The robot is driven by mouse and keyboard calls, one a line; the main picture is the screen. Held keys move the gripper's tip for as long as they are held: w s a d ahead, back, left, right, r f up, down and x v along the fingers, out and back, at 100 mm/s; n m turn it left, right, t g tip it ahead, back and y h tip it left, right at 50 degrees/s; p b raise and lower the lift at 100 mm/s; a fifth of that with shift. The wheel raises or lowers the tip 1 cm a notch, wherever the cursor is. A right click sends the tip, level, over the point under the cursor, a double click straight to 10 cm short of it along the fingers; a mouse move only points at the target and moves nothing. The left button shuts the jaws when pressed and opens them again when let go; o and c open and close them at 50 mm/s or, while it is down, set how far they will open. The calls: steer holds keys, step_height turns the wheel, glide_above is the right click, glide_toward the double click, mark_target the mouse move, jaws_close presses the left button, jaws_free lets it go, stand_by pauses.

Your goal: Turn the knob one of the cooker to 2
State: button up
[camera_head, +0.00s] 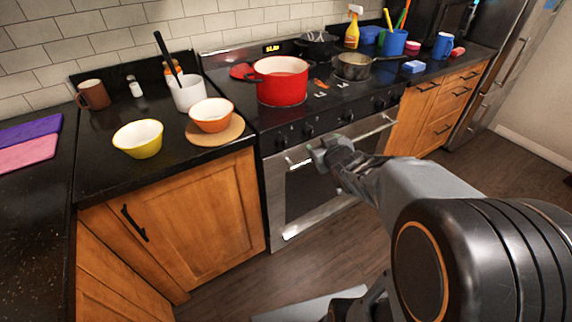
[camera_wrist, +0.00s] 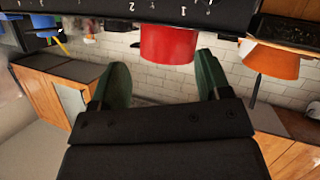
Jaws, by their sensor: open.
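The cooker (camera_head: 330,118) stands in the middle of the head view, with a row of dark knobs on its front panel. The leftmost knob (camera_head: 281,143) and the one beside it (camera_head: 309,131) show above the oven handle. My gripper (camera_head: 319,154) is in front of the oven door, near handle height, below and apart from the knobs. In the wrist view my gripper (camera_wrist: 162,70) is open and empty between its green fingers. The front panel (camera_wrist: 150,8) crosses the top of that view with white marks, among them a 2 and a 1. Knob settings are too small to read.
A red pot (camera_head: 281,82) and a grey pan (camera_head: 352,66) stand on the cooktop. The oven handle (camera_head: 372,133) juts out below the knobs. Bowls, orange (camera_head: 211,117) and yellow (camera_head: 138,140), stand on the left counter. Floor shows in front of the cooker.

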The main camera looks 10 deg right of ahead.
mark_target(286, 145)
step_height(286, 145, down, 9)
steer(key=w+a+n+t+y+b, duration=0.2)
steer(key=n+t+y+b, duration=0.15)
steer(key=y+b, duration=0.35)
steer(key=shift+g, duration=0.35)
steer(key=x, duration=0.8)
steer(key=b+x, duration=0.1)
steer(key=x, duration=0.4)
steer(key=shift+s+a+r, duration=0.1)
steer(key=shift+s+a, duration=0.05)
steer(key=shift+a, duration=0.1)
steer(key=c, duration=0.9)
